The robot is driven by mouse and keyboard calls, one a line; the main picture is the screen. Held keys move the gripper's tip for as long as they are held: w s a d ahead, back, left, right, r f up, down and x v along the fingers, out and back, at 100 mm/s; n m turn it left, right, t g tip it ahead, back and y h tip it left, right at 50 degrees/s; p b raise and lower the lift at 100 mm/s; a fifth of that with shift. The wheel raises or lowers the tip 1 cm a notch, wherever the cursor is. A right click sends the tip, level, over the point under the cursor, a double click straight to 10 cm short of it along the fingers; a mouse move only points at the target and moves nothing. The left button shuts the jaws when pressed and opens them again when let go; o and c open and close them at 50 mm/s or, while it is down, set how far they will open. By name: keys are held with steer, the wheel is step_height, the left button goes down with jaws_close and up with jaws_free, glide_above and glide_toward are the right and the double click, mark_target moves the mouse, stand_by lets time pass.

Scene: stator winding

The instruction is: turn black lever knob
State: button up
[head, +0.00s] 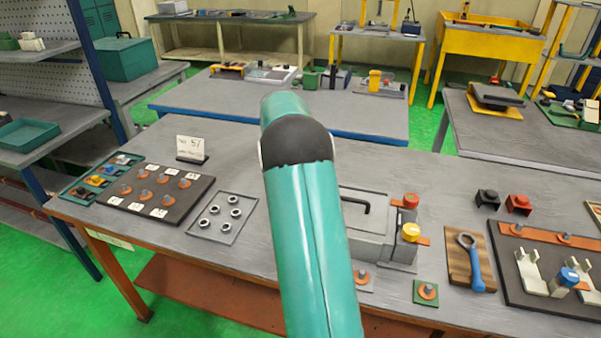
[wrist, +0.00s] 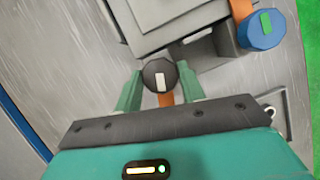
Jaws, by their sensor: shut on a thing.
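The black knob (wrist: 153,72) with a white bar mark is in the wrist view, in front of a grey box (wrist: 165,25). My gripper (wrist: 160,87) has its two green fingers on either side of the knob and is shut on it. An orange strip shows just below the knob, between the fingers. In the head view my arm covers the gripper and I cannot make out this knob. The grey box (head: 366,222) shows there beside my arm, with a bent black handle (head: 350,201) on top.
A blue knob (wrist: 262,30) with a green mark is close to the right of my gripper. In the head view, red (head: 411,200) and yellow (head: 410,232) knobs stand at the box's right. A wrench (head: 472,262) lies farther right, and a tray of rings (head: 224,216) lies left of my arm.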

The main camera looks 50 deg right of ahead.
steer(key=shift+a+f+n+h, duration=0.2)
steer(key=shift+n+h, duration=0.1)
steer(key=shift+n, duration=0.7)
steer(key=o, duration=1)
steer(key=shift+d, duration=0.1)
steer(key=shift+r, duration=0.1)
steer(key=shift+r, duration=0.1)
steer(key=v, duration=1.3)
steer(key=shift+r, duration=0.35)
